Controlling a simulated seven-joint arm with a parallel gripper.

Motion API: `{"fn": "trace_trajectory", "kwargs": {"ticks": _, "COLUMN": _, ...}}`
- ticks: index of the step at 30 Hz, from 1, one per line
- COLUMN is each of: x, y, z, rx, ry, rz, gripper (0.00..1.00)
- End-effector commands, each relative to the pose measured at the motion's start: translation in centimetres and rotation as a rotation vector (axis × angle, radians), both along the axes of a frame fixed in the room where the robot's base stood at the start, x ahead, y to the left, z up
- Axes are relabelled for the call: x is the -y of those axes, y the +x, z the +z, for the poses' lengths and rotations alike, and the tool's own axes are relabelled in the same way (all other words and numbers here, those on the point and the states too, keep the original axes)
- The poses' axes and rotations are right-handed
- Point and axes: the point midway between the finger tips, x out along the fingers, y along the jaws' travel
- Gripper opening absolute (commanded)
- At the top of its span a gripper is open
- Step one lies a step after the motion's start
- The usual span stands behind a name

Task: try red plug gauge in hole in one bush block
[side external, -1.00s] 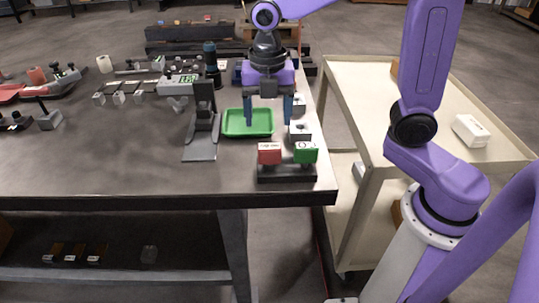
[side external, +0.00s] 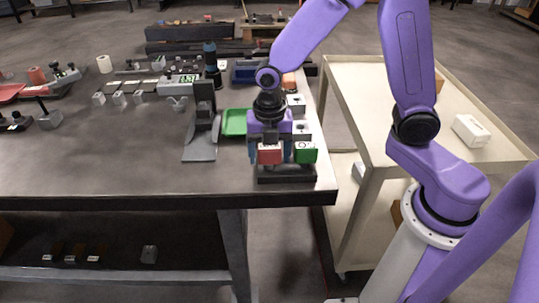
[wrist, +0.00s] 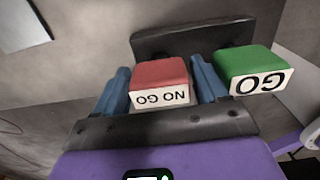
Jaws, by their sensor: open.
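The red plug gauge (side external: 269,154), marked NO GO, stands in a black rack (side external: 287,174) near the table's front right corner. The green gauge (side external: 306,153), marked GO, stands just right of it. My gripper (side external: 270,158) is open, low at the rack, with its blue fingers on either side of the red gauge. In the wrist view the red gauge (wrist: 160,84) lies between the two fingers, and the right finger is close to the green gauge (wrist: 254,72). Light blocks (side external: 300,128), possibly the bush blocks, stand in a column behind the rack; their holes are too small to make out.
A green tray (side external: 235,122) lies behind and left of my gripper, partly hidden. A black stand (side external: 203,125) is left of the tray. The table's front left is clear. A cream cart (side external: 350,85) stands to the right.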

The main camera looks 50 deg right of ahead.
Motion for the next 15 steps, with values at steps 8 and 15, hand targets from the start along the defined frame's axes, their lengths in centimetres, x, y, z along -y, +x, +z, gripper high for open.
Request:
{"fn": "trace_trajectory", "kwargs": {"ticks": 8, "x": 0.00, "y": 0.00, "z": -0.02, "rx": 0.000, "ry": 0.000, "rz": 0.000, "gripper": 0.50}}
{"fn": "trace_trajectory", "kwargs": {"ticks": 15, "x": -0.01, "y": 0.01, "z": 0.00, "rx": 0.000, "ry": 0.000, "rz": 0.000, "gripper": 0.31}}
